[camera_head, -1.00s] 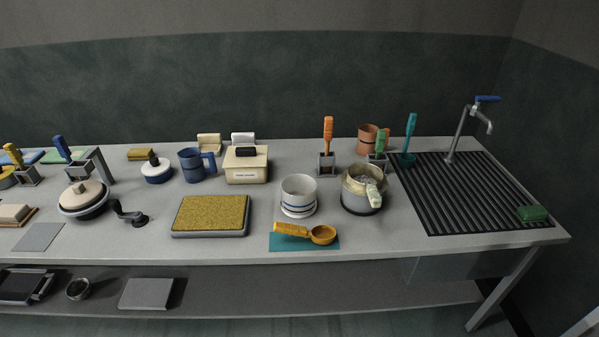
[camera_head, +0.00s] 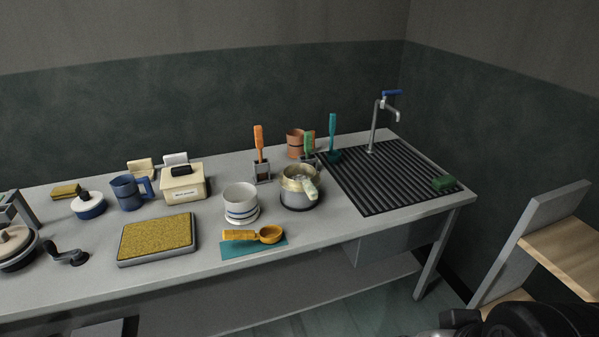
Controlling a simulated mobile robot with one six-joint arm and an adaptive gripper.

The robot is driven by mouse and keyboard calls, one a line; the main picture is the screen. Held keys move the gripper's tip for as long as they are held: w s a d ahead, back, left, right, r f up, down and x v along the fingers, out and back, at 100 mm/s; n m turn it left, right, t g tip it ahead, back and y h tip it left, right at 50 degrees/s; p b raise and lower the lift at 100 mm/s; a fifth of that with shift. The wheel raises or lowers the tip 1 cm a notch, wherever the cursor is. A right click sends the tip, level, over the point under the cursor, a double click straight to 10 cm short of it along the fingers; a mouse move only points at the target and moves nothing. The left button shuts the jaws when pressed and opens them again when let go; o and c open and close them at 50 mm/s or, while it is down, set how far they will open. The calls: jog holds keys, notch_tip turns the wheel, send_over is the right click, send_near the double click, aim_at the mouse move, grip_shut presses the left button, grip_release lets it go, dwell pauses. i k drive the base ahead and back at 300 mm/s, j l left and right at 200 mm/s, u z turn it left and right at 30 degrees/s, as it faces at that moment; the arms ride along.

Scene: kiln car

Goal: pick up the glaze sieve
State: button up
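The likely glaze sieve is a round cream-rimmed piece (camera_head: 291,171) with a pale handle lying over its right front. It sits on top of a grey metal pot (camera_head: 299,199) right of the bench's middle, near the drainboard. Its mesh is too small to make out clearly. No gripper fingers show in the head view; only dark rounded parts that seem to be my arm show at the bottom right, well away from the sieve and below the bench top.
A white cup (camera_head: 240,199) stands close left of the pot, and an orange scoop (camera_head: 240,235) lies on a teal mat in front. Brushes in holders (camera_head: 262,170) and a brown mug (camera_head: 294,142) stand behind. A ribbed drainboard (camera_head: 385,185) is right. A wooden-shelved frame (camera_head: 565,247) stands far right.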

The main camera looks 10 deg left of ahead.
aim_at(300, 177)
jog(key=i+u, duration=0.25)
jog(key=u, duration=0.15)
jog(key=i+l+u, duration=0.2)
jog(key=u, duration=0.25)
jog(key=i+l+u, duration=0.25)
jog(key=u, duration=0.15)
jog(key=i+l, duration=0.25)
jog(key=l, duration=0.15)
jog(key=i+l+u, duration=0.1)
jog(key=i+l, duration=0.15)
jog(key=l, duration=0.15)
jog(key=i+l+u, duration=0.1)
jog(key=i+l, duration=0.15)
jog(key=l, duration=0.2)
